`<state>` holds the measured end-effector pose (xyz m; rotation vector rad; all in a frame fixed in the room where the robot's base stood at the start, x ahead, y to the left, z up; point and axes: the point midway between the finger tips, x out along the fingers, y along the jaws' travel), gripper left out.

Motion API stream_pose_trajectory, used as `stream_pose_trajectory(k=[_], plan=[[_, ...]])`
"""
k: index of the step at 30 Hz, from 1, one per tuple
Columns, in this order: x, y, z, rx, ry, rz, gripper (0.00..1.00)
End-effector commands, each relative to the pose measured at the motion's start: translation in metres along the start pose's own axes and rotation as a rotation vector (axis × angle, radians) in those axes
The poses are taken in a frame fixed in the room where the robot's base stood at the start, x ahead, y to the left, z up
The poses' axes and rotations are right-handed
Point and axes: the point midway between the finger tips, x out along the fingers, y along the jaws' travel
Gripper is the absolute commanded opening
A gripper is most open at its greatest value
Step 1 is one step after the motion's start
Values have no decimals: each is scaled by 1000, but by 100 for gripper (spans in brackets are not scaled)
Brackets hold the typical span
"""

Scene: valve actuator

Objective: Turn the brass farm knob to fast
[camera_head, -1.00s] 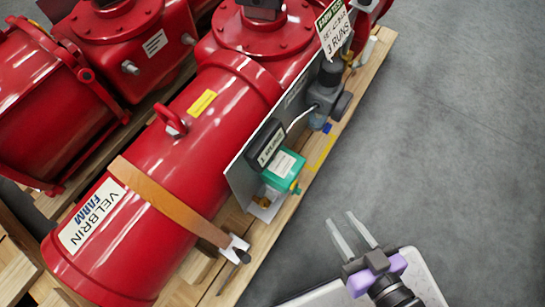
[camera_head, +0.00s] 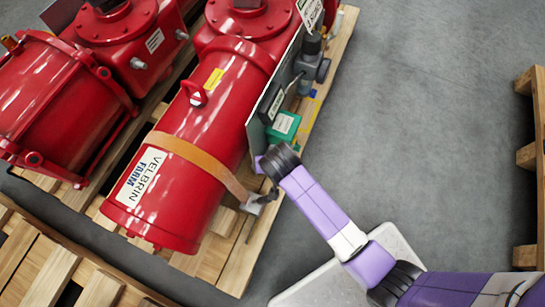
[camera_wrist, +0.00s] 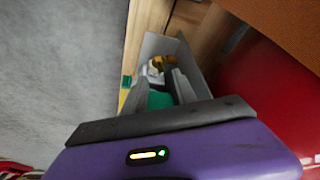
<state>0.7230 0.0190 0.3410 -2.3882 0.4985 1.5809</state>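The brass knob (camera_wrist: 168,62) shows small and partly hidden in the wrist view, beyond my fingertips, beside a white part. In the head view my arm's end covers the spot where it sits. My gripper (camera_wrist: 160,82) is open, with its two grey fingers apart and pointing toward the knob. I cannot tell whether they touch anything. The green box (camera_head: 284,125) sits on the grey panel beside the red cylinder (camera_head: 190,150); part of it shows between my fingers in the wrist view (camera_wrist: 160,100). The knob's setting is not readable.
An orange strap (camera_head: 205,160) wraps the cylinder and ends at a metal bracket (camera_head: 262,202) near my wrist. A grey actuator (camera_head: 310,65) stands farther along the panel. Wooden pallets lie left and at the right edge (camera_head: 540,150).

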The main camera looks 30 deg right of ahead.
Motion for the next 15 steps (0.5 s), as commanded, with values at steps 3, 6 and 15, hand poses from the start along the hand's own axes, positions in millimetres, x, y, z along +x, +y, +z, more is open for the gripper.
stream_pose_trajectory(k=[3,6,15], plan=[[7,0,-3,6,-9,12,34],[20,0,-2,7,-9,12,34],[65,1,-2,6,-8,11,34]])
